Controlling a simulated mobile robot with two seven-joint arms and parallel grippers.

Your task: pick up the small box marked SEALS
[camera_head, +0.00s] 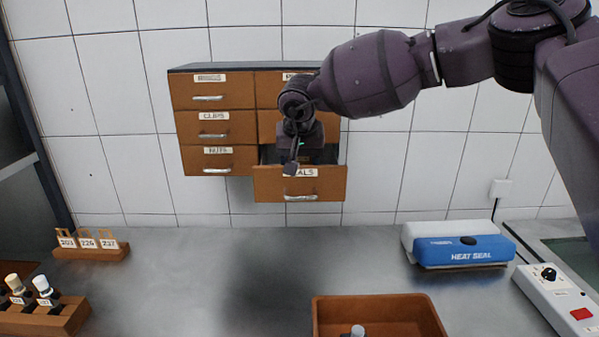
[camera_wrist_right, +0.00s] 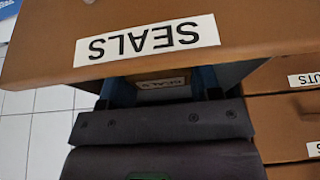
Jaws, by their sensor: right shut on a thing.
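The SEALS drawer (camera_head: 268,186) at the lower right of the wall cabinet is pulled open; its front also fills the top of the right wrist view (camera_wrist_right: 40,45). My right gripper (camera_head: 300,152) reaches down into this drawer from above. In the right wrist view, its two bluish fingers (camera_wrist_right: 163,86) are shut on the small box marked SEALS (camera_wrist_right: 160,84), whose pale label shows between them, behind the drawer front. The rest of the box is hidden by the drawer front and gripper. In the head view the box cannot be made out. My left gripper is not in view.
The other cabinet drawers, such as CLIPS (camera_head: 234,131), are closed. Below, the steel bench (camera_head: 200,270) is clear in its middle. It bears an orange-brown tray (camera_head: 420,312), a blue heat sealer (camera_head: 460,252), a control box (camera_head: 560,298) and tag and bottle racks at left.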

